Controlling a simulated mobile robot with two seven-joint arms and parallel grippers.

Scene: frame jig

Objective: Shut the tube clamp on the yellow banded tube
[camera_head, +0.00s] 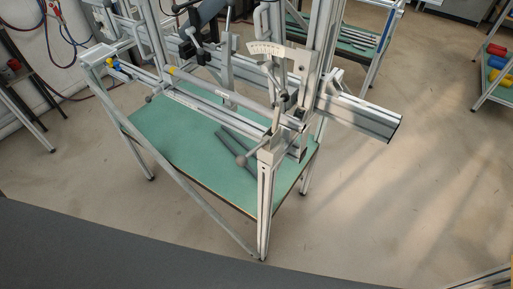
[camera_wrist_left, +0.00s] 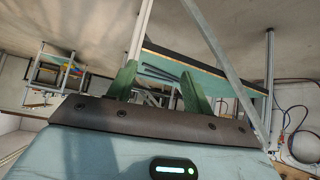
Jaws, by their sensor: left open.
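A slim grey tube with a yellow band (camera_head: 171,70) lies along the left part of the aluminium jig frame in the head view. Dark clamp parts with handles (camera_head: 197,46) stand above and behind the tube. The jig is beyond the fingers. My right gripper is not in view.
The jig stands over a green shelf (camera_head: 165,135) carrying dark bars (camera_head: 213,150). A long rail (camera_head: 365,118) juts out right. A rack with coloured bins (camera_head: 497,62) stands far right. Cables hang on the left wall.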

